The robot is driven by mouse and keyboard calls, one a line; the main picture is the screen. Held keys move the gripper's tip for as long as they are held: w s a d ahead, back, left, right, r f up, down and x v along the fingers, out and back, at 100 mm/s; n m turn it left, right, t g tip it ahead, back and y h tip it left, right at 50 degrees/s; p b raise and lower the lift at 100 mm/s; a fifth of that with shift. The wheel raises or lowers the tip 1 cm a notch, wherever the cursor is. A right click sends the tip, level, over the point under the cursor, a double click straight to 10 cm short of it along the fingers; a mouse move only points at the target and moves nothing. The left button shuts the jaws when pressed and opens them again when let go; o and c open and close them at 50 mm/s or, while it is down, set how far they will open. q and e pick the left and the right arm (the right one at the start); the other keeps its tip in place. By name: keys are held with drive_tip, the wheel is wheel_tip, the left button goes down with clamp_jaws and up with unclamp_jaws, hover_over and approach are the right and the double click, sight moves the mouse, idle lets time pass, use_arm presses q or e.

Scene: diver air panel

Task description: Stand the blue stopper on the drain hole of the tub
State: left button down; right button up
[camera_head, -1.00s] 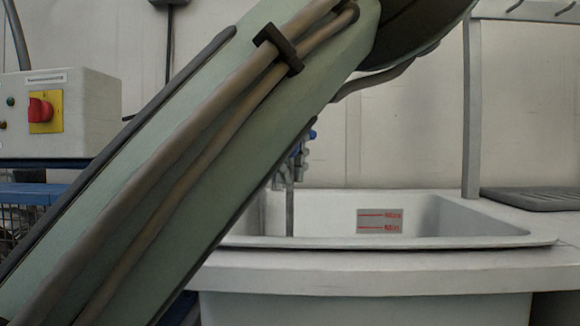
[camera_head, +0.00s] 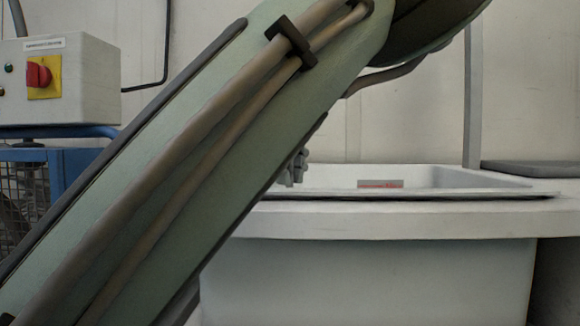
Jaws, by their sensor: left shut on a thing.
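The white tub (camera_head: 460,180) is set in a pale counter at the right. I see it almost edge-on over its front rim, so its floor and the drain hole are hidden. My left arm crosses the view from lower left to upper right. A small grey part of my left gripper (camera_head: 294,169) shows past the arm's lower edge, above the left part of the tub. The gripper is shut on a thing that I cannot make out. No blue stopper shows clearly. My right gripper is not in view.
A control box with a red knob (camera_head: 39,75) stands at the left above a blue frame (camera_head: 60,165). A grey post (camera_head: 472,95) rises behind the tub. A grey ridged mat (camera_head: 535,168) lies at the right. The counter's front strip (camera_head: 400,222) is clear.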

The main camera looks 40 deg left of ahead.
use_arm(q)
drive_tip(key=shift+f, duration=0.6)
idle(1.1)
drive_tip(key=c, duration=1.2)
unclamp_jaws()
drive_tip(key=shift+f, duration=0.1)
drive_tip(key=o, duration=0.6)
drive_tip(key=shift+c, duration=0.2)
